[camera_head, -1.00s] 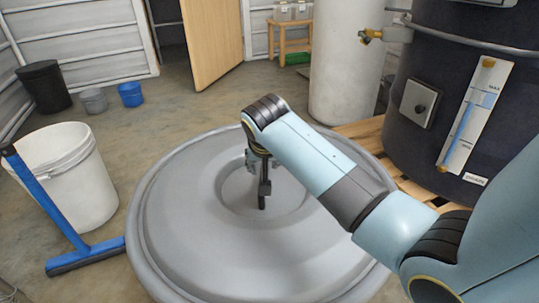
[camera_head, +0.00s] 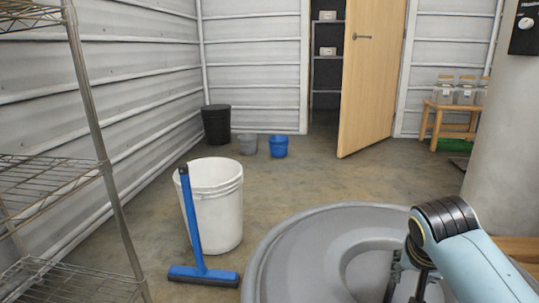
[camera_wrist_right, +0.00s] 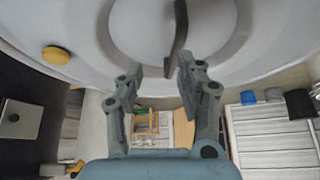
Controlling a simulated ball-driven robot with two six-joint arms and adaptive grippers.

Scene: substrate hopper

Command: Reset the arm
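My right arm comes in at the lower right of the head view, over a large round grey lid (camera_head: 300,262). My right gripper (camera_head: 400,284) is partly cut off by the bottom edge there. In the right wrist view the two fingers of this gripper (camera_wrist_right: 160,68) stand apart with a clear gap. A thin dark upright bar (camera_wrist_right: 180,28) shows close to one fingertip, over the grey lid (camera_wrist_right: 120,25); I cannot tell whether they touch. Nothing is clearly gripped. My left gripper is in neither view.
A white bucket (camera_head: 220,215) and a blue squeegee (camera_head: 194,225) stand left of the lid. A wire shelf (camera_head: 60,205) is at the left edge. A black bin (camera_head: 216,125), small grey and blue buckets (camera_head: 278,147), and an open door (camera_head: 370,85) are behind. Floor between is clear.

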